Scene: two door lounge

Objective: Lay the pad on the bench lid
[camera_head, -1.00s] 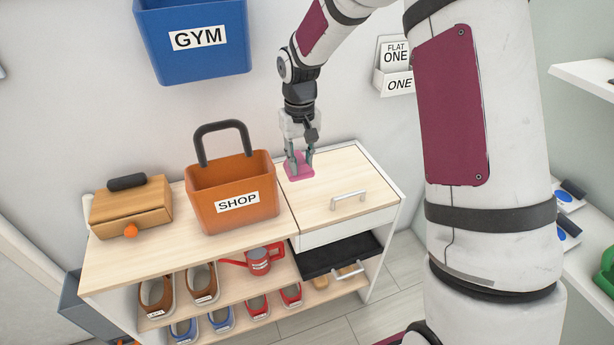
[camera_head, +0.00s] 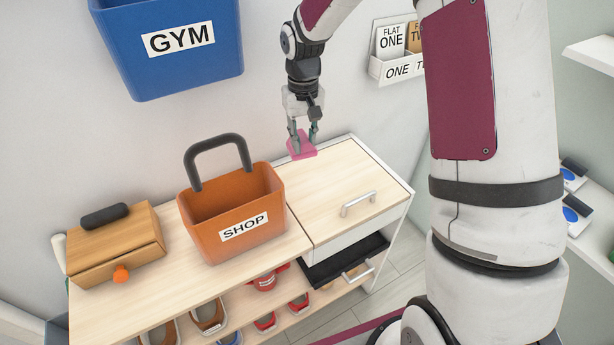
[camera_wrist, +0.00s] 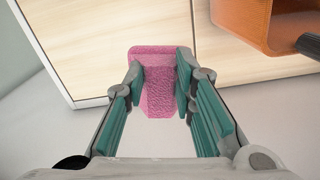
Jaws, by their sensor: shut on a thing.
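The pink pad (camera_head: 306,152) is between the fingertips of my gripper (camera_head: 302,133), which is shut on it. It appears at the back left corner of the light wood bench lid (camera_head: 335,185), which has a metal handle at its front. In the wrist view the pad (camera_wrist: 160,98) is between the teal fingers, partly over the wood and partly past its edge, over a pale surface. I cannot tell whether the pad touches the lid.
An orange SHOP basket (camera_head: 215,205) stands left of the lid. A wooden box (camera_head: 115,245) is farther left. A blue GYM bin (camera_head: 170,65) and a card rack (camera_head: 395,68) are on the wall. A black drawer (camera_head: 345,262) is partly open below. The lid's middle is clear.

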